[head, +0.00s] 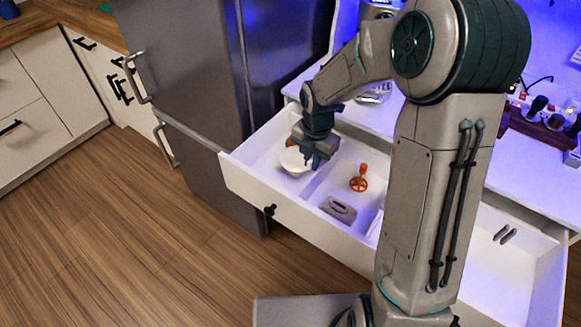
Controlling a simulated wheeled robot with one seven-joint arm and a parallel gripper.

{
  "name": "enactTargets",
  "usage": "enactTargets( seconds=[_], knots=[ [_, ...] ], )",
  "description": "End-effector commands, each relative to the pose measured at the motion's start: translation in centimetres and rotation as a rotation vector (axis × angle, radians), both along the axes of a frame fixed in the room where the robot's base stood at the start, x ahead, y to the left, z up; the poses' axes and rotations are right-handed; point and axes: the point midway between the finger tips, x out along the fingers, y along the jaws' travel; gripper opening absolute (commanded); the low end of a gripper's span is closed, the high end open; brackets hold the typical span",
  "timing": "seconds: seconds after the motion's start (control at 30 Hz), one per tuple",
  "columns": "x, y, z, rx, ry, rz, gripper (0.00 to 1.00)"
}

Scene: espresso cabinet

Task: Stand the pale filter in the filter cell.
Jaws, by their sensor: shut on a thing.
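The pale filter (293,161) looks like a whitish rounded cup shape in the left part of the open drawer. My gripper (314,160) reaches down into the drawer and is shut on the filter's right side, as far as this small view shows. The fingers hide part of the filter. I cannot tell whether it touches the drawer floor or is slightly raised. Low dividers split the drawer into compartments; which one is the filter cell cannot be told from here.
An orange wheel-handled thing (359,179) and a grey block with a slot (338,209) lie right of my gripper in the drawer (300,215). My arm hides the drawer's middle. Two small dark bars (505,234) lie at the right. A fridge (190,80) stands close left.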

Motion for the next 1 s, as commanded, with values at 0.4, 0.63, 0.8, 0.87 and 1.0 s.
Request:
enactTargets(
  seconds=[0.4, 0.63, 0.8, 0.87, 1.0],
  knots=[
    [2.9, 5.7, -3.8, -0.001, -0.001, 0.000, 0.00],
    [2.9, 5.8, -6.4, -0.001, 0.003, -0.001, 0.00],
    [3.0, 5.8, -7.8, -0.001, 0.001, -0.002, 0.00],
    [3.0, 5.8, -7.9, 0.000, -0.001, -0.002, 0.00],
    [3.0, 5.8, -7.9, 0.000, -0.001, -0.002, 0.00]
  ],
)
